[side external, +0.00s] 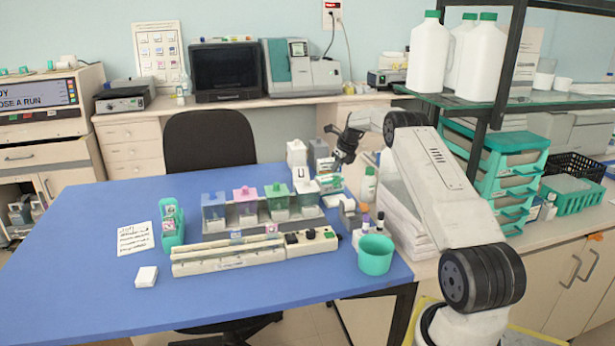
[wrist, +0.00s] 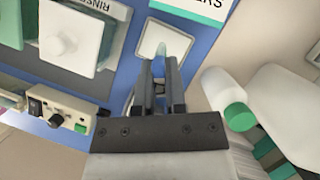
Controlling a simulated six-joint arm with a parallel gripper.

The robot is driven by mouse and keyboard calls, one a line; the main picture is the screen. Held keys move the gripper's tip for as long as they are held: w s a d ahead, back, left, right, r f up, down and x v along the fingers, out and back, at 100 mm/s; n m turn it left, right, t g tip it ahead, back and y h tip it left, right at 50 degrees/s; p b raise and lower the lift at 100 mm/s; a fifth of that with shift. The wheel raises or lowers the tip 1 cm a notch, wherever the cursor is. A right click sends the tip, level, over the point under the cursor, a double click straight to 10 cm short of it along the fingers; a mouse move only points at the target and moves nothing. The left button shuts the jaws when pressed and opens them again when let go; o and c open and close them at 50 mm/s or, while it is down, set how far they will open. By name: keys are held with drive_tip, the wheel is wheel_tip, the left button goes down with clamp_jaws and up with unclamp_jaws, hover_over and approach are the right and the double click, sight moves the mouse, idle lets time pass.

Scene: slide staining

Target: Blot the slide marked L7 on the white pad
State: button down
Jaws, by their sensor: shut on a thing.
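My gripper (side external: 338,160) hangs over the back right of the blue table, pointing down. In the wrist view my gripper (wrist: 160,70) has its fingers close together, shut on a thin thing seen nearly edge-on. It looks like a slide, but its marking cannot be read. A white square pad (wrist: 177,36) lies just beyond the fingertips in the wrist view; whether the held thing touches it cannot be told.
A row of staining jars, blue (side external: 213,214), pink (side external: 246,207) and green (side external: 278,205), stands left of my gripper. The white-lidded rinse jar (wrist: 70,42) is close by. A green-capped bottle (side external: 369,186) stands right. The table's left part is largely clear.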

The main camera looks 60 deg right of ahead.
sight(337, 188)
drive_tip(key=shift+f, duration=1.7)
drive_tip(key=shift+f, duration=0.55)
idle(0.7)
drive_tip(key=shift+s+a+f, duration=0.1)
drive_tip(key=shift+f, duration=0.25)
idle(2.7)
drive_tip(key=shift+r, duration=0.1)
drive_tip(key=shift+r, duration=3.2)
drive_tip(key=shift+r, duration=0.1)
